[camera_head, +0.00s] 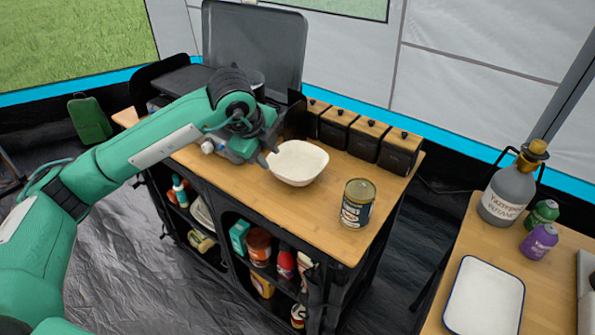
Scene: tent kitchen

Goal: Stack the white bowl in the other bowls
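A white bowl (298,164) sits upright on the wooden top of the kitchen unit, left of a tin can. Its inside looks empty; I cannot tell whether it is one bowl or several nested. My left gripper (270,150) is at the bowl's left rim, its fingers pointing down and right. The fingers are small and partly hidden by the wrist, so I cannot tell whether they touch or hold the rim. My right gripper is not in view. No separate second bowl shows clearly.
A tin can (357,203) stands right of the bowl. Several black canisters with wooden lids (369,138) line the back edge. A raised stove lid (254,42) is behind my arm. A side table holds a white tray (484,298) and a gas bottle (508,190).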

